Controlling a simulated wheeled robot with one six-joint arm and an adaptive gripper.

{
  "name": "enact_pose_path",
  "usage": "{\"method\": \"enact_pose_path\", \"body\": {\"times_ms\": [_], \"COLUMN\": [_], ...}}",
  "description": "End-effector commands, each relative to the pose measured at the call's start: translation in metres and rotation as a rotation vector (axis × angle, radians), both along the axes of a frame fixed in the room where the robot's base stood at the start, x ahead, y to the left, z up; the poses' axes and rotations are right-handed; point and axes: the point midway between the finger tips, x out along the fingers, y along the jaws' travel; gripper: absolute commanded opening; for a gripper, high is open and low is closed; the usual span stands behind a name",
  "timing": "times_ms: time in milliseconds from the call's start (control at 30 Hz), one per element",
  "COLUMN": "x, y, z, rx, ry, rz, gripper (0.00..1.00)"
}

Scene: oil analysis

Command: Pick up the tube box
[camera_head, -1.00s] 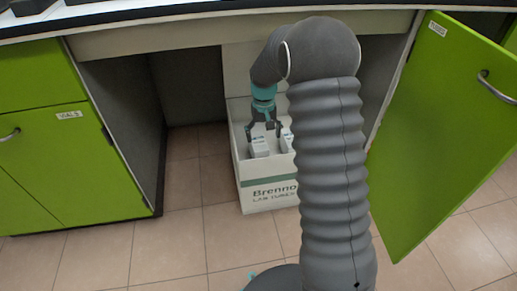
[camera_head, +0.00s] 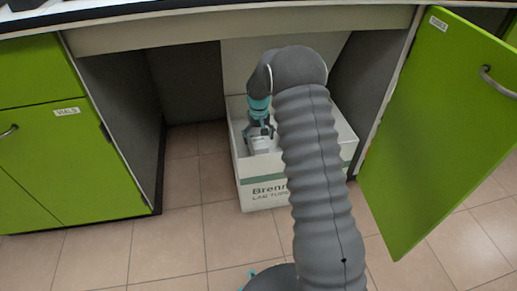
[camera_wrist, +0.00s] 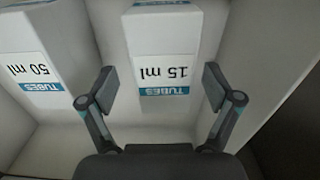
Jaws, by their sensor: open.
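A white tube box labelled "TUBES 15 ml" (camera_wrist: 163,35) stands in the middle of the wrist view, its label upside down. My gripper (camera_wrist: 158,85) is open, with one finger on each side of the lower part of this box; I cannot tell whether they touch it. A second white tube box labelled "TUBES 50 ml" (camera_wrist: 35,50) stands to its left. In the head view my gripper (camera_head: 261,132) reaches down into the large white carton (camera_head: 267,193), over a small white box (camera_head: 261,145). My arm hides part of the carton.
The carton is marked "Brenno" and stands on the tiled floor under the bench, in the knee space. A green cabinet door (camera_head: 440,130) stands open at the right. A green cabinet labelled "VIALS" (camera_head: 70,160) is at the left.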

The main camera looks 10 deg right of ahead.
Motion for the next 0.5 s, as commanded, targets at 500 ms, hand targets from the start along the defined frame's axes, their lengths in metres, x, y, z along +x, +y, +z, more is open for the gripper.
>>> {"method": "enact_pose_path", "body": {"times_ms": [500], "x": [-0.004], "y": [0.004], "z": [-0.051], "rx": [0.000], "ry": [0.001], "rz": [0.001], "gripper": [0.90]}}
